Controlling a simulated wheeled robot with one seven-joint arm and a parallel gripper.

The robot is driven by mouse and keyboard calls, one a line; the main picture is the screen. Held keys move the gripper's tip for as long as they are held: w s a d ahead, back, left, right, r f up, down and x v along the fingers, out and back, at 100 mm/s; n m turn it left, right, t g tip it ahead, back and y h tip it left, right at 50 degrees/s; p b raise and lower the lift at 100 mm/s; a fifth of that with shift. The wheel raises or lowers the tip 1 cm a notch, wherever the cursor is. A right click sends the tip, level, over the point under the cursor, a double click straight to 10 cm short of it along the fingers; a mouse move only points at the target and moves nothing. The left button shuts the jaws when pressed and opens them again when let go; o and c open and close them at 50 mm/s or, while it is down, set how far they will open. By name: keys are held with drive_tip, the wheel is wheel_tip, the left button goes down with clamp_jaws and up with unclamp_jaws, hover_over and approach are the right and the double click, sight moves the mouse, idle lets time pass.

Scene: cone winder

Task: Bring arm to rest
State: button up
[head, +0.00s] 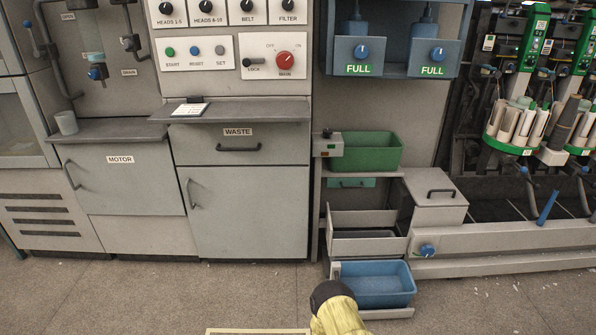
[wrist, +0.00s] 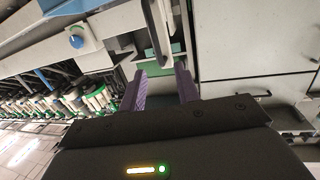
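My gripper shows in the wrist view (wrist: 161,76), with two purple fingers standing apart. Nothing is held between them; a green and pale surface shows in the gap behind. In the head view a yellow and black part of my arm (head: 336,308) shows at the bottom edge, in front of the blue bin. The gripper itself cannot be made out in the head view.
A blue bin (head: 398,300) sits low by the floor, with a green bin (head: 372,152) above it. Grey cabinets, marked MOTOR (head: 120,190) and WASTE (head: 250,200), stand left. The winding heads (head: 520,125) stand right. Bare floor (head: 150,300) lies at lower left.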

drive_tip(key=w+r+g+y, duration=0.2)
drive_tip(key=w+r+g, duration=0.1)
drive_tip(key=w+r, duration=0.55)
drive_tip(key=s+r+g, duration=0.2)
drive_tip(key=r, duration=0.5)
drive_tip(key=s+r+g, duration=0.2)
drive_tip(key=s+r, duration=0.1)
drive_tip(key=r, duration=0.3)
drive_tip(key=s+d+r+n+g, duration=0.1)
drive_tip(key=s+r+g, duration=0.1)
drive_tip(key=s+r, duration=0.5)
drive_tip(key=s+d+r+n+g+y, duration=0.1)
drive_tip(key=s+d+r+g, duration=0.2)
drive_tip(key=s, duration=0.7)
drive_tip(key=s+r+g, duration=0.2)
drive_tip(key=s+r, duration=0.4)
drive_tip(key=s, duration=0.3)
drive_tip(key=w+p+v, duration=0.2)
drive_tip(key=p+v, duration=0.9)
drive_tip(key=p, duration=0.1)
drive_tip(key=w+r+p+v, duration=0.1)
drive_tip(key=w+p+v, duration=0.2)
drive_tip(key=p+v, duration=0.8)
drive_tip(key=w+p+v, duration=0.2)
drive_tip(key=p+v, duration=1)
drive_tip(key=shift+w+r+p, duration=0.35)
drive_tip(key=shift+w+r, duration=0.05)
drive_tip(key=shift+r, duration=0.1)
drive_tip(key=shift+d, duration=0.2)
